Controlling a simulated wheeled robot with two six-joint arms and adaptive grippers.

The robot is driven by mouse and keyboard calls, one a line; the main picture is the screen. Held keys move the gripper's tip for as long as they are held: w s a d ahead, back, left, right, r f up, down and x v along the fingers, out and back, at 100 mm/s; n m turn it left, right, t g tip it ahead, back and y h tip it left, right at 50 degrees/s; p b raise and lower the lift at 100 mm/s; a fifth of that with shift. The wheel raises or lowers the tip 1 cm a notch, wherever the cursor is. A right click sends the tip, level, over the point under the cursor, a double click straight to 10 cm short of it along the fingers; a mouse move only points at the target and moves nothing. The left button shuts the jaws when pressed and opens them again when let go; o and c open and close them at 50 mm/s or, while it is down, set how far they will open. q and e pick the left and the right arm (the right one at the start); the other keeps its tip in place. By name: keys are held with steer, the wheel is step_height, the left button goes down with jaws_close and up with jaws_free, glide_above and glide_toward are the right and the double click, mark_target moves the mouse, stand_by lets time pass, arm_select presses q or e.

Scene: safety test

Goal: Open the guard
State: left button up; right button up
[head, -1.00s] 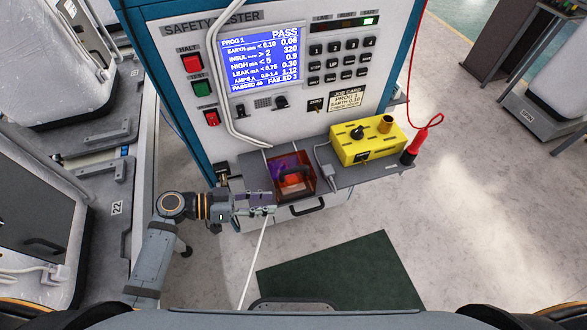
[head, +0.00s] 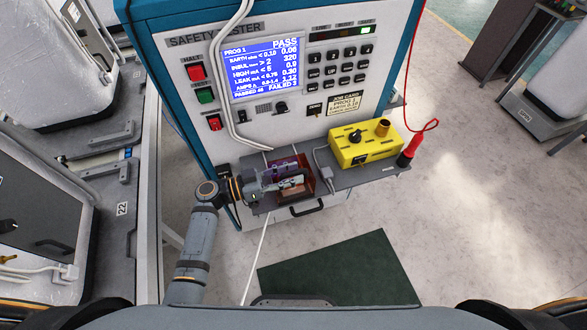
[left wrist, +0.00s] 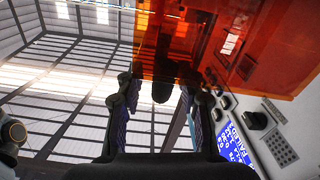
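The guard (head: 309,182) is a see-through orange-red cover on the tester's front shelf (head: 345,180). In the head view my left gripper (head: 299,180) lies across its front and hides most of it, including its dark handle. In the left wrist view the guard (left wrist: 215,45) fills the upper right. There the two fingers of my left gripper (left wrist: 162,100) are apart. A dark rounded piece, perhaps the handle (left wrist: 160,92), shows between them; I cannot tell whether they touch it. My right gripper is in neither view.
The safety tester (head: 180,100) stands behind the shelf, its screen (head: 260,68) reading PASS. A yellow box (head: 365,145) and a red probe (head: 409,152) with a red cable sit right of the guard. A white cable runs down in front. The floor around the green mat (head: 330,265) is clear.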

arm_select(q)
steer(key=shift+w+d, duration=0.1)
steer(key=shift+d, duration=0.35)
jaws_close()
